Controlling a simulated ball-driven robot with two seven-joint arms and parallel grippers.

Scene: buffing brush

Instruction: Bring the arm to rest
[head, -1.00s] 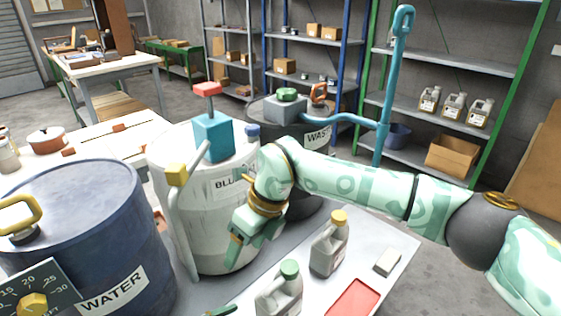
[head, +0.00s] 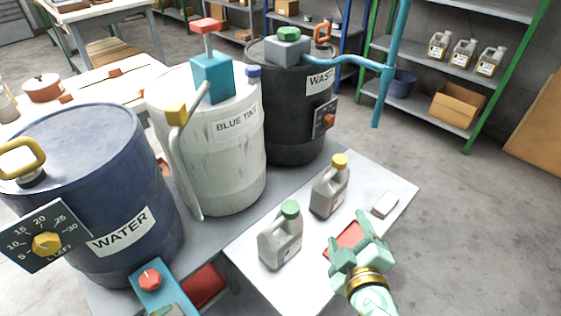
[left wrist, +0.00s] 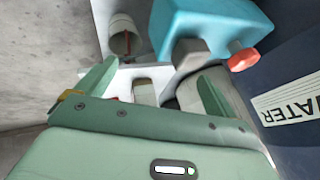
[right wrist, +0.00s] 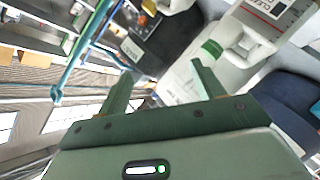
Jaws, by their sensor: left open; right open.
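My right gripper (head: 358,243) is open and empty in the head view, in front of the white table (head: 300,290), partly covering a red flat piece (head: 343,241). In the right wrist view its two green fingers (right wrist: 162,85) stand apart with nothing between them. My left gripper barely shows at the bottom edge of the head view. In the left wrist view its fingers (left wrist: 154,85) are spread, with no object held. A blue block with a red knob (left wrist: 205,35) lies beyond them; it also shows in the head view (head: 160,288).
The WATER drum (head: 85,165), BLUE drum (head: 225,165) and dark WASTE drum (head: 290,125) stand left and behind. A green-capped jug (head: 281,243), yellow-capped jug (head: 328,195) and pale block (head: 385,204) are on the white table.

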